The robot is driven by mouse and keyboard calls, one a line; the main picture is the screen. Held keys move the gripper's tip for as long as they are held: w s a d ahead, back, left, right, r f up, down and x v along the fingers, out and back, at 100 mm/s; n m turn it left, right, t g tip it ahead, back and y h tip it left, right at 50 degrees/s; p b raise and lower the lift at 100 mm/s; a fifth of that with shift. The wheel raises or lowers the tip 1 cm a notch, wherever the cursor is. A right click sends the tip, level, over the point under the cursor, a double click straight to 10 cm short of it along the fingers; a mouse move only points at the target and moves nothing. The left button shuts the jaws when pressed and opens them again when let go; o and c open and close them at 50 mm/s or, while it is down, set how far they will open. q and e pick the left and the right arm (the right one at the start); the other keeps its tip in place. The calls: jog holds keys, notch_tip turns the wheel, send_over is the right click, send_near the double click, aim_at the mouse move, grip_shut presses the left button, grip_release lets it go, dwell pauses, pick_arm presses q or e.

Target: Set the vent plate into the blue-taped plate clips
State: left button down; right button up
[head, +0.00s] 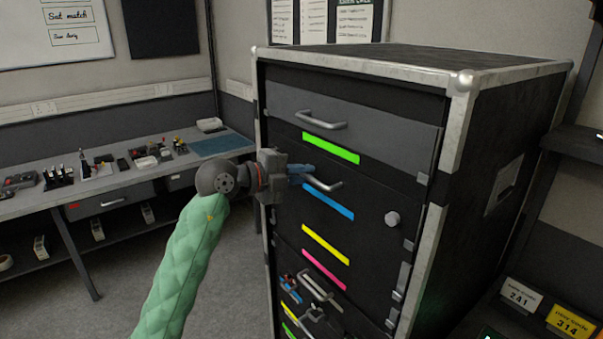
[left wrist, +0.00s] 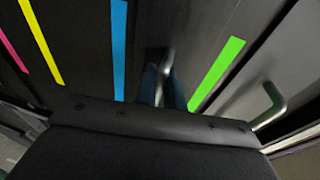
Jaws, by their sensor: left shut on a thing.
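My left gripper (head: 303,172) reaches in from the left to the front of a black case with metal edges. Its blue fingers are shut on the silver handle (head: 325,186) of the blue-taped front. The blue tape strip (head: 328,201) lies just below that handle. In the left wrist view the blue fingers (left wrist: 163,88) sit around the handle (left wrist: 166,65), between the blue strip (left wrist: 119,45) and the green strip (left wrist: 217,72). I cannot make out a vent plate or plate clips in either view. My right gripper is not in view.
The tall black case (head: 510,150) has a top drawer handle (head: 320,121) and green, yellow and pink strips. A round knob (head: 392,219) sticks out at its right. A workbench (head: 110,180) with small tools stands left. Number signs (head: 572,322) are at bottom right.

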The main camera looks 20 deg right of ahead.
pick_arm(q)
jog(key=shift+f, duration=0.1)
jog(key=c, duration=1.4)
grip_release()
jog(key=shift+d, duration=0.1)
